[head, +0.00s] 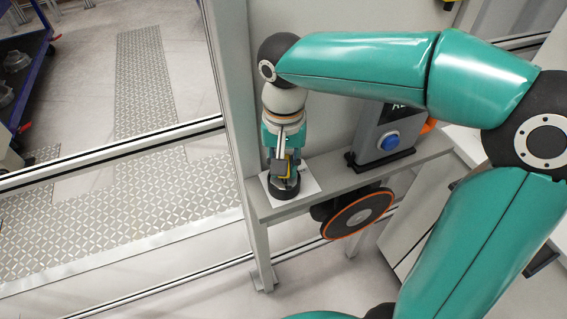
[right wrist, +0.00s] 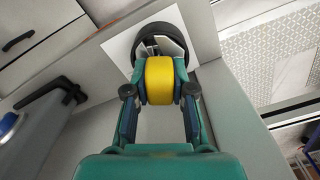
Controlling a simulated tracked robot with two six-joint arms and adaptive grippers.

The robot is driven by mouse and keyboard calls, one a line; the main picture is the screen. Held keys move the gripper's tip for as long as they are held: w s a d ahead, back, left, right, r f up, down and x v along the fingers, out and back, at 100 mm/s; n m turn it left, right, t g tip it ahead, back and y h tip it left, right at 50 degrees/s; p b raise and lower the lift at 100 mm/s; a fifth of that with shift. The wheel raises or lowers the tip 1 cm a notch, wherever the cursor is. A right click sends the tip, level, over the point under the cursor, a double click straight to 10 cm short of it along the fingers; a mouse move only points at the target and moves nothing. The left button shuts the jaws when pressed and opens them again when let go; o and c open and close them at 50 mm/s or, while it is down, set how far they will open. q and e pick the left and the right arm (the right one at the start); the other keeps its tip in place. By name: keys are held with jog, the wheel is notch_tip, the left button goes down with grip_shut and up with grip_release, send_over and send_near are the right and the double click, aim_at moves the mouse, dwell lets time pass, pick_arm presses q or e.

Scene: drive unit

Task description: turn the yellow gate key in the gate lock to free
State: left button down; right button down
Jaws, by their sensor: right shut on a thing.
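The yellow gate key (right wrist: 159,80) is between the fingers of my right gripper (right wrist: 160,88) in the right wrist view. My right gripper is shut on it. The round black gate lock (right wrist: 185,38) sits on a white plate (right wrist: 117,50), just beyond the key. In the head view my right gripper (head: 284,165) points down over the black lock (head: 285,188) on its white plate (head: 310,186). Only a sliver of the yellow key (head: 290,171) shows there. How far the key sits in the lock and its exact angle are hidden. My left gripper is not in view.
A grey box with a blue button (head: 389,142) stands on the same narrow grey shelf (head: 345,180), right of the lock. An orange-rimmed wheel (head: 357,213) is below the shelf. A fence post (head: 232,90) rises close to the left of my right gripper.

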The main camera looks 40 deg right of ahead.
jog(key=m, duration=0.4)
jog(key=shift+m, duration=0.4)
jog(key=m, duration=0.4)
jog(key=c, duration=0.9)
grip_release()
